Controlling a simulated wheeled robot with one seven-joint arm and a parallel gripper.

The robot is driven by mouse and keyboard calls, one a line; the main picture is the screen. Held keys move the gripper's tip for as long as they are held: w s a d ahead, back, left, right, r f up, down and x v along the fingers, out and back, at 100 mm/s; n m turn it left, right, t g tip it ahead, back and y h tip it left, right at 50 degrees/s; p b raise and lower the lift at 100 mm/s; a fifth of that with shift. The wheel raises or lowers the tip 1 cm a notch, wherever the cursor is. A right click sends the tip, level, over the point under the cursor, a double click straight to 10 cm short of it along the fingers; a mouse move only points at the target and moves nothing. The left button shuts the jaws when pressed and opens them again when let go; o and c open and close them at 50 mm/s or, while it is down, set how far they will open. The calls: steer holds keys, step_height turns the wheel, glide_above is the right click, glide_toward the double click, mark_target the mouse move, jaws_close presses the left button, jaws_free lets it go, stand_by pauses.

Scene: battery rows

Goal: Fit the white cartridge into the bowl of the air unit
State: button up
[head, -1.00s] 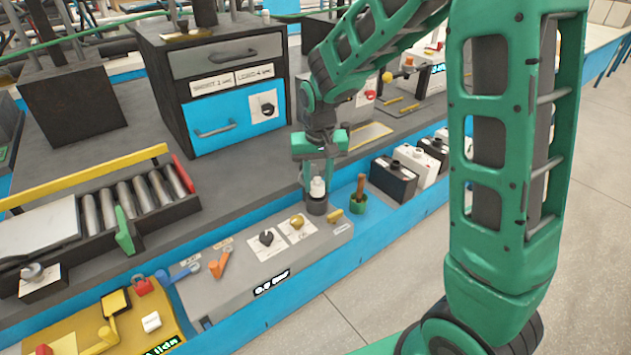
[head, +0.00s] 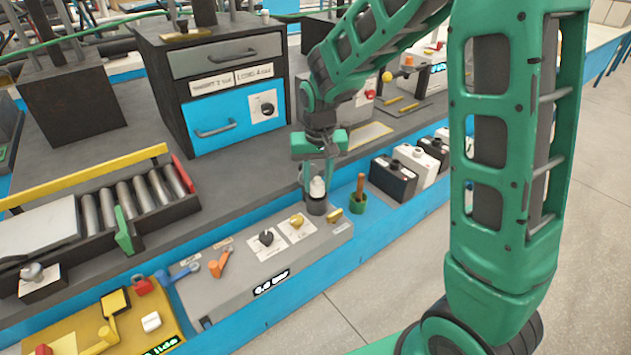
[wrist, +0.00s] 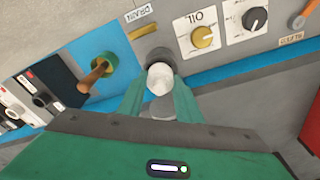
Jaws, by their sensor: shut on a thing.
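The white cartridge (head: 317,186) is upright at the dark bowl (head: 316,206) at the back end of the grey air unit (head: 262,262). My gripper (head: 317,178) is shut on the cartridge from above. In the wrist view the cartridge (wrist: 160,77) shows between my green fingers (wrist: 159,88), with the dark bowl (wrist: 157,56) around or just beyond it. The cartridge's lower end is hidden, so I cannot tell how deep it sits.
A green cup with a brown handle (head: 358,194) stands close right of the bowl. The yellow drain lever (head: 334,215) and yellow oil knob (head: 297,221) are near it. Black and white batteries (head: 393,178) stand further right. A drawer cabinet (head: 215,85) stands behind.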

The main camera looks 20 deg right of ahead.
mark_target(318, 186)
steer(key=shift+f, duration=0.85)
steer(key=o, duration=1.2)
steer(key=r, duration=0.7)
steer(key=s+r, duration=0.1)
steer(key=r, duration=0.2)
steer(key=shift+a+r, duration=0.15)
steer(key=shift+r, duration=0.2)
steer(key=s+d+r+m+g, duration=0.1)
steer(key=s+d+m, duration=0.1)
steer(key=s+d, duration=0.7)
steer(key=s+d+r+m, duration=0.1)
steer(key=s+d, duration=0.6)
steer(key=s, duration=0.4)
steer(key=s+d+f+m, duration=0.1)
steer(key=s, duration=0.9)
steer(key=shift+d+f, duration=0.3)
steer(key=shift+f, duration=0.1)
